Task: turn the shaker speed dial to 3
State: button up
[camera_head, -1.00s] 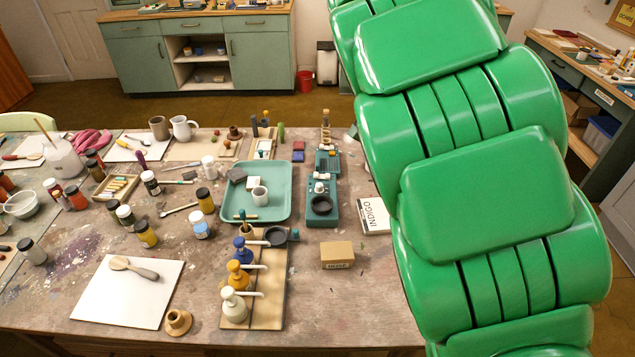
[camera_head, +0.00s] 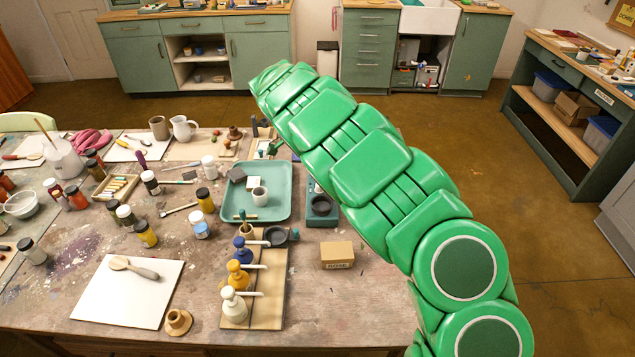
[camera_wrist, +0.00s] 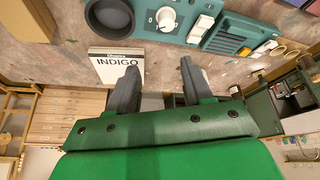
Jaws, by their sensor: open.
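The teal shaker (camera_head: 310,218) stands on the table right of the green tray, partly behind my arm in the head view. Its dark round cup shows there. In the wrist view the shaker (camera_wrist: 135,28) runs along the top edge, with its white speed dial (camera_wrist: 166,18) between the dark cup and white switches. Printed marks ring the dial, but its setting is too small to read. My gripper (camera_wrist: 160,75) is open and empty, its two dark fingers apart and below the dial in the picture.
A white INDIGO box (camera_wrist: 115,66) lies by the left finger in the wrist view. A cardboard box (camera_head: 337,255), the green tray (camera_head: 283,200) and pump bottles (camera_head: 235,305) stand near the shaker. Bare table lies right of the cardboard box.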

aim_at(317, 185)
jog(key=shift+w+d+f, duration=0.1)
jog(key=shift+w+f, duration=0.15)
jog(key=shift+f, duration=1.3)
jog(key=shift+w+d+f, duration=0.1)
jog(key=shift+w+f, duration=0.15)
jog(key=shift+f, duration=1.25)
jog(key=shift+w+f, duration=0.25)
jog(key=shift+f, duration=1.3)
grip_shut()
